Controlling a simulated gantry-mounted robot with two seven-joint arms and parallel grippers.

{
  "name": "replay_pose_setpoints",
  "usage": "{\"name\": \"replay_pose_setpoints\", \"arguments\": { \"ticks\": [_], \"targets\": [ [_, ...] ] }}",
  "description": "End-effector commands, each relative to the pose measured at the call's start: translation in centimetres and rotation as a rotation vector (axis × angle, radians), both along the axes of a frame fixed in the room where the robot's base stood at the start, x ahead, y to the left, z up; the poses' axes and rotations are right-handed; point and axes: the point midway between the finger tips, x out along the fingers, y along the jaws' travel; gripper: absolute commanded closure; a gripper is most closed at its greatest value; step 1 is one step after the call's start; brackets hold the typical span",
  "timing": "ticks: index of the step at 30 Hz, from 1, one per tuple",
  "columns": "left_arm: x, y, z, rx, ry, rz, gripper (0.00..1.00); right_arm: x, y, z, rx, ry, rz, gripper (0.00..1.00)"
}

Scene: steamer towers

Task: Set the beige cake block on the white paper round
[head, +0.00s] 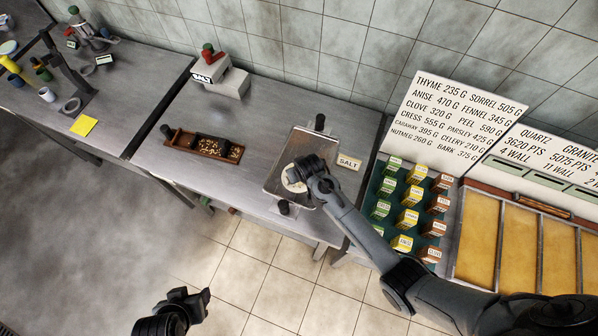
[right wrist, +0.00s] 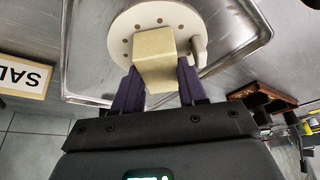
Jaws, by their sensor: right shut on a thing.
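My right gripper (head: 296,182) is over the metal tray on the middle counter. In the right wrist view its two fingers (right wrist: 150,85) are shut on the beige cake block (right wrist: 155,48). The white paper round (right wrist: 125,30), with small holes, lies on the tray (right wrist: 88,75) behind the block. The block overlaps the round in that view; I cannot tell whether they touch. In the head view the gripper hides the block and part of the round (head: 287,179). My left gripper (head: 198,300) is low over the floor, away from the counter; its jaw opening is unclear.
A SALT sign (head: 348,162) stands right of the tray, with dark knobs at the tray's back and front. A brown divided box (head: 205,146) lies to the left. A rack of labelled blocks (head: 408,215) is at right. Bare counter lies between box and tray.

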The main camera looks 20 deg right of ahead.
Motion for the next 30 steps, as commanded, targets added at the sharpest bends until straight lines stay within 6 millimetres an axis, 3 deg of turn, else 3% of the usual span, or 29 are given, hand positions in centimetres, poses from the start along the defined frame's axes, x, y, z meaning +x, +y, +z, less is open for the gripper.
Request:
{"name": "replay_pose_setpoints", "arguments": {
  "ticks": [4,5,6,20,30],
  "targets": [
    [0.0,-0.1,-0.1,-0.004,0.001,0.002,0.46,0.0,0.0,-0.3,0.0,0.0,0.0,1.0],
    [0.0,-0.1,-0.1,-0.003,0.0,0.002,0.46,0.0,0.0,-0.3,0.0,-0.001,0.0,0.56],
    [0.0,-0.1,-0.1,-0.003,0.0,0.002,0.46,0.0,0.0,-0.3,0.0,-0.001,0.0,0.49],
    [0.0,0.2,0.1,0.007,0.0,-0.005,0.46,-0.2,0.0,0.5,0.0,-0.001,0.0,0.48],
    [0.0,0.2,0.7,0.011,0.0,-0.007,0.46,-2.3,-0.1,5.6,0.0,-0.003,0.001,0.48]
  ]
}}
